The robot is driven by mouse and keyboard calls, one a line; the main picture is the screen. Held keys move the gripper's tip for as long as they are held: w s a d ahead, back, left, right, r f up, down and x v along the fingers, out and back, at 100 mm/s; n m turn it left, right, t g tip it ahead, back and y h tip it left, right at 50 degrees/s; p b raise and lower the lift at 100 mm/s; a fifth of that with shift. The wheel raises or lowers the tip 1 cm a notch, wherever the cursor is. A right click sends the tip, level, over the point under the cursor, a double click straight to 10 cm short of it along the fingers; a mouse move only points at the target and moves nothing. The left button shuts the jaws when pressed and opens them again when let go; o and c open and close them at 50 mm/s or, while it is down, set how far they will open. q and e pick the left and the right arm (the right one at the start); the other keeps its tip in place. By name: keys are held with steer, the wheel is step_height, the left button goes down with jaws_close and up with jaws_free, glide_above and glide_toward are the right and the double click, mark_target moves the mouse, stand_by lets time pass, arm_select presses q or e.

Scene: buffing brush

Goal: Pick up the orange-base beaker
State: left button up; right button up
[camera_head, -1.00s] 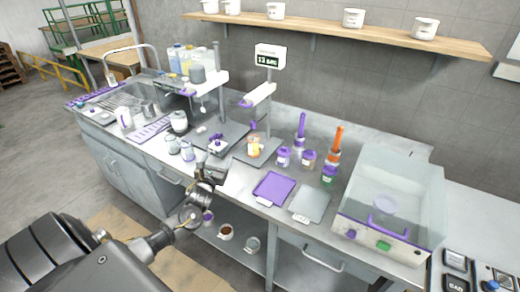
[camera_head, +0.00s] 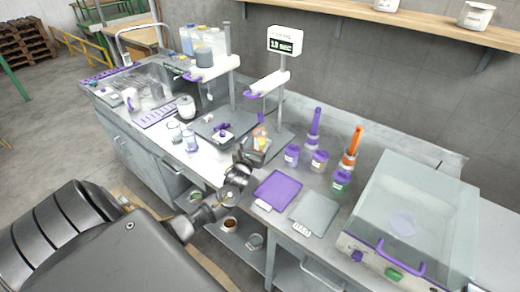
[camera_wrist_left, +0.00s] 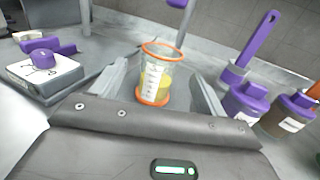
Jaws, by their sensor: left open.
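The orange-base beaker (camera_wrist_left: 153,82) is clear, with an orange rim, an orange base and yellow contents. It stands upright in the left wrist view, and its upper part shows in the head view (camera_head: 260,136). My left gripper (camera_head: 254,155) is open at the beaker's near side. In the left wrist view its two fingers (camera_wrist_left: 160,85) are spread to the left and right of the beaker, with gaps visible. Whether the fingertips reach past the beaker is unclear. My right gripper is not in view.
Purple-lidded jars (camera_head: 292,155) and a purple-handled brush (camera_head: 314,128) stand to the right. A purple mat (camera_head: 277,189) lies on the near counter. A stand with a timer sign (camera_head: 285,43) rises behind.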

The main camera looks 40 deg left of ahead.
mark_target(262, 132)
arm_select(q)
steer(key=shift+w+a+f+b, duration=0.15)
steer(key=shift+w+f+b, duration=0.15)
steer(key=shift+w, duration=0.45)
steer(key=shift+w+a, duration=0.1)
steer(key=shift+w, duration=0.3)
steer(key=shift+a+r, duration=0.15)
steer(key=shift+w+a+b, duration=0.1)
steer(key=shift+w+b, duration=0.1)
steer(key=shift+b, duration=0.3)
steer(key=b+x, duration=0.3)
steer(key=x, duration=0.1)
steer(key=shift+w+b, duration=0.25)
steer(key=shift+b, duration=0.1)
steer(key=shift+w, duration=0.1)
steer(key=shift+a+r, duration=0.1)
steer(key=shift+r, duration=0.1)
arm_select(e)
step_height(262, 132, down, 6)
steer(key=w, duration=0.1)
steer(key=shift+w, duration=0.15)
arm_select(q)
steer(key=shift+c, duration=0.3)
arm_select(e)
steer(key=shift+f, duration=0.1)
